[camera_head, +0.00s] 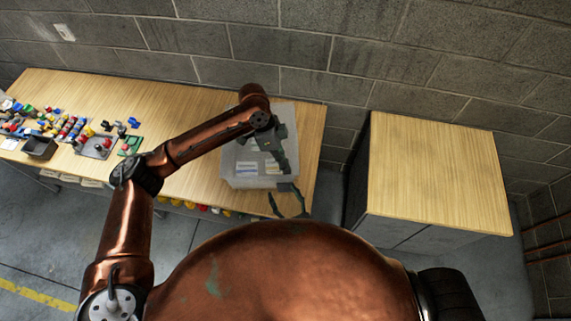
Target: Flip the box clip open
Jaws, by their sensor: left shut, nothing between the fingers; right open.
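A pale grey, see-through box (234,170) stands at the right end of the wooden table, with white labels showing on or in it. My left gripper (287,171) is shut and empty, pointing down over the box's right front part; I cannot tell if it touches the box. My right gripper (281,192) is open, its two dark fingers spread just in front of the box's front right edge. My large copper arm link hides the rest of it. I cannot make out the clip clearly; the dark grippers cover that area.
The wooden table (200,112) has several small coloured parts and a dark bin (40,147) at its left. A wood-topped cabinet (435,170) stands to the right, across a gap. A grey block wall (330,60) runs behind. The table's middle is mostly clear.

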